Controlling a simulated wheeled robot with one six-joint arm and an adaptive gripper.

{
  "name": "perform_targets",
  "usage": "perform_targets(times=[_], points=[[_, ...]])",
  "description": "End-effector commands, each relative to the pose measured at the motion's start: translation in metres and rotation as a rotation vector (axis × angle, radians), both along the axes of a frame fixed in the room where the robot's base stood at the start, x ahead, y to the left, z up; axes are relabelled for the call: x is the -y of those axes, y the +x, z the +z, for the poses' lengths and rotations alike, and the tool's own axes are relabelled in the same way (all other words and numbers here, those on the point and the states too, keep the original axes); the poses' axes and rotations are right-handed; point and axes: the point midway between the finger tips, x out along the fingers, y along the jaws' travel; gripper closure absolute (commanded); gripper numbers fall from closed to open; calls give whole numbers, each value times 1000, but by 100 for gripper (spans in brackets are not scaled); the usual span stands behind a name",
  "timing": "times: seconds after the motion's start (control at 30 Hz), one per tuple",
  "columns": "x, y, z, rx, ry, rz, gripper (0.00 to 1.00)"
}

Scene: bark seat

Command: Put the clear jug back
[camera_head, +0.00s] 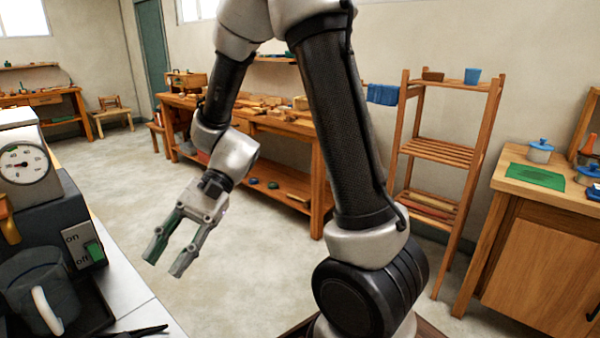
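The clear jug (40,290) stands upright on the dark base of a black machine (65,225) at the lower left. It is see-through and grey, with a pale curved handle (47,311) facing the front right. The machine has an on/off panel with a green switch (93,251). My gripper (163,268) hangs open and empty, pointing down, to the right of the machine and apart from the jug.
A round dial scale (24,163) stands behind the machine. A dark tool (142,331) lies on the pale counter (125,300). A wooden shelf (440,150) and cabinet (535,265) stand at right; a workbench (270,125) is behind. The floor between is clear.

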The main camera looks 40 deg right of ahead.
Motion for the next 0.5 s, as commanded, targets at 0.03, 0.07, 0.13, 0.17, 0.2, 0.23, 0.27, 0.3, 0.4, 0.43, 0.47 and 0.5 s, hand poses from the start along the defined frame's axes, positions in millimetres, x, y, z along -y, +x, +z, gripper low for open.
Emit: perform_targets(times=[0.03,0.07,0.13,0.17,0.2,0.23,0.27,0.3,0.4,0.43,0.47,0.5], points=[[23,-8,10,108,-49,37,67],[38,-12,13,171,-86,61,67],[74,-20,21,319,-175,118,67],[90,-23,23,382,-216,142,67],[111,-26,28,466,-272,170,67],[126,-29,31,528,-316,192,67],[142,-31,35,592,-361,214,67],[163,-33,40,672,-423,239,67],[209,-38,56,855,-577,299,67],[221,-39,61,902,-620,315,67],[232,-40,66,945,-661,329,67],[245,-42,72,995,-711,348,67]])
